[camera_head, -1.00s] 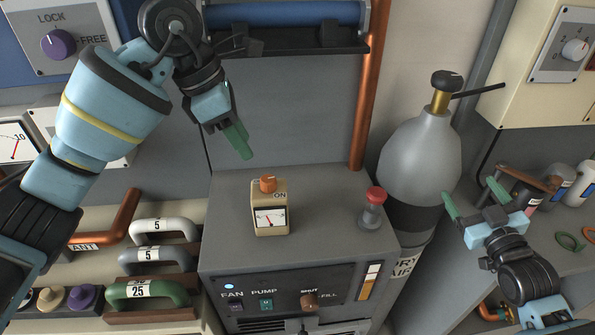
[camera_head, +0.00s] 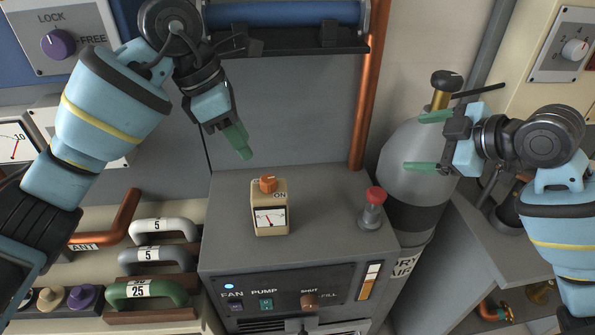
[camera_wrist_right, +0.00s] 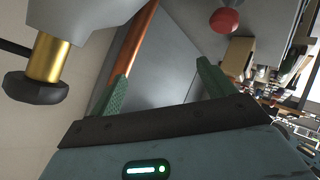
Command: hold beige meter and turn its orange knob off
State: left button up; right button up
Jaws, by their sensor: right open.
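The beige meter (camera_head: 270,214) stands upright on top of the grey cabinet (camera_head: 330,240), with a dial on its front. Its orange knob (camera_head: 268,184) sits on its top, and the word ON shows beside the knob. My left gripper (camera_head: 241,146) hangs above and a little left of the meter, apart from it. Its green fingers overlap in the view, so their gap cannot be judged. My right gripper (camera_head: 420,141) is open and empty, its fingers pointing left, in front of the gas cylinder. It also shows open in the right wrist view (camera_wrist_right: 160,88).
A red-topped plunger (camera_head: 374,205) stands right of the meter on the cabinet. The grey gas cylinder (camera_head: 400,165) with a brass valve (camera_head: 441,98) is behind my right gripper. A copper pipe (camera_head: 368,110) rises behind. Numbered handles (camera_head: 150,290) lie at left.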

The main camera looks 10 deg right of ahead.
aim_at(283, 200)
jog(key=a+n+g, duration=0.1)
jog(key=a, duration=0.1)
jog(key=a+f+n+g, duration=0.1)
jog(key=a+g, duration=0.1)
jog(key=s+a+f+n+g, duration=0.1)
jog(key=a+g, duration=0.1)
jog(key=shift+s+a+f, duration=0.1)
jog(key=shift+a+f, duration=0.05)
jog(key=shift+a, duration=0.1)
jog(key=w+a+f+g+h, duration=0.1)
jog(key=a+f+g, duration=0.15)
jog(key=a, duration=0.55)
jog(key=w+a+f+g+h, duration=0.1)
jog(key=w+a+f+g, duration=0.15)
jog(key=a, duration=0.65)
jog(key=shift+n, duration=0.3)
jog(key=shift+s+a+x, duration=0.1)
jog(key=shift+s+x, duration=0.1)
jog(key=shift+x, duration=1.5)
jog(key=shift+s+a+x, duration=0.1)
jog(key=shift+s+x, duration=0.1)
jog(key=shift+x, duration=1.55)
jog(key=shift+r, duration=0.1)
jog(key=c, duration=1.3)
jog(key=shift+c, duration=0.2)
